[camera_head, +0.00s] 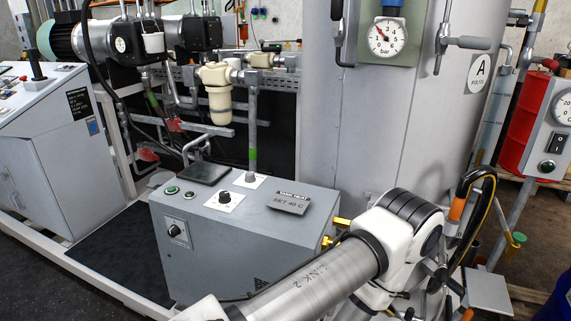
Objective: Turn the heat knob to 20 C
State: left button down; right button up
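A grey control box (245,240) stands in the middle of the camera_head view. A plate on its top (290,203) appears to read "TANK HEAT" and "SET 40 C". A black knob on a white plate (225,198) sits left of this plate. Another dark knob (175,230) is on the box's front face. I cannot tell which is the heat knob, nor read their scales. My arm link marked "LINK 2" rises from the bottom edge to a joint right of the box, partly covering its right side. I make out neither gripper.
A large grey tank (345,130) with a bar gauge (387,37) stands behind the box. A red drum (523,125) and a grey panel with a dial and switch (546,145) are at right. A sloped console (60,130) is at left.

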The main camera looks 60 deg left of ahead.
aim_at(224, 196)
jog(key=u, duration=2.1)
jog(key=i+z, duration=0.05)
